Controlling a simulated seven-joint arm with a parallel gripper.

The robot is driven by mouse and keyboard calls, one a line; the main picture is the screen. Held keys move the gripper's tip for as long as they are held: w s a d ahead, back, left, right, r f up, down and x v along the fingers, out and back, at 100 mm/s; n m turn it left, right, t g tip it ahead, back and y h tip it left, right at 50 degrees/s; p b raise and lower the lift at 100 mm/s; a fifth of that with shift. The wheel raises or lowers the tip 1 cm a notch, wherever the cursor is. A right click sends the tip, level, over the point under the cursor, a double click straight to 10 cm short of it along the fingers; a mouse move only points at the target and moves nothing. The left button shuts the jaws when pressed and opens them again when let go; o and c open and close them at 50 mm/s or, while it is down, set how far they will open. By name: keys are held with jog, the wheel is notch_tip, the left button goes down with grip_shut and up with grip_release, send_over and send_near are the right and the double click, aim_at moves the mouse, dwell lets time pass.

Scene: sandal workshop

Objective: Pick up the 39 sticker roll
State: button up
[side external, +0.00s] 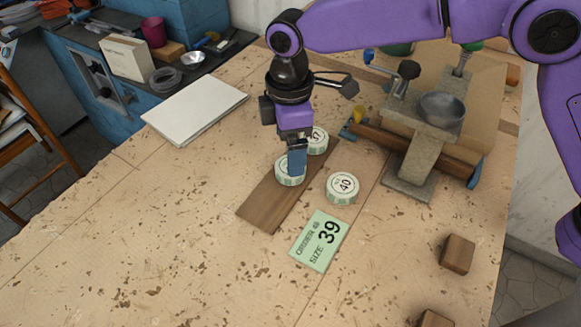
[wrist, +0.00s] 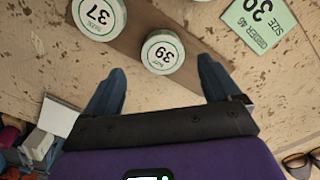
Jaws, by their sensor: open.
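The 39 sticker roll (wrist: 162,52) is a short, pale round roll with a green-edged label, lying flat on a brown wooden strip (side external: 262,207). In the side view the roll (side external: 283,177) is partly hidden by my blue finger, and its number is covered. My gripper (wrist: 160,82) is open, with one finger on each side of the roll's picture position in the wrist view. In the side view my gripper (side external: 297,170) is pointed down over or beside the roll; I cannot tell if it touches. The 37 roll (side external: 317,140) sits behind it, also in the wrist view (wrist: 98,17).
The 40 roll (side external: 342,188) sits to the right of the strip. A green order card reading size 39 (side external: 319,241) lies in front. A metal stand with a bowl (side external: 424,135) is at the right, wooden blocks (side external: 458,254) nearer. The front left of the table is clear.

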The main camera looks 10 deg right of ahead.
aim_at(281, 172)
jog(key=f, duration=0.4)
jog(key=shift+s+f, duration=0.2)
jog(key=shift+f, duration=0.2)
jog(key=c, duration=1.2)
jog(key=shift+o, duration=0.2)
jog(key=shift+r, duration=0.1)
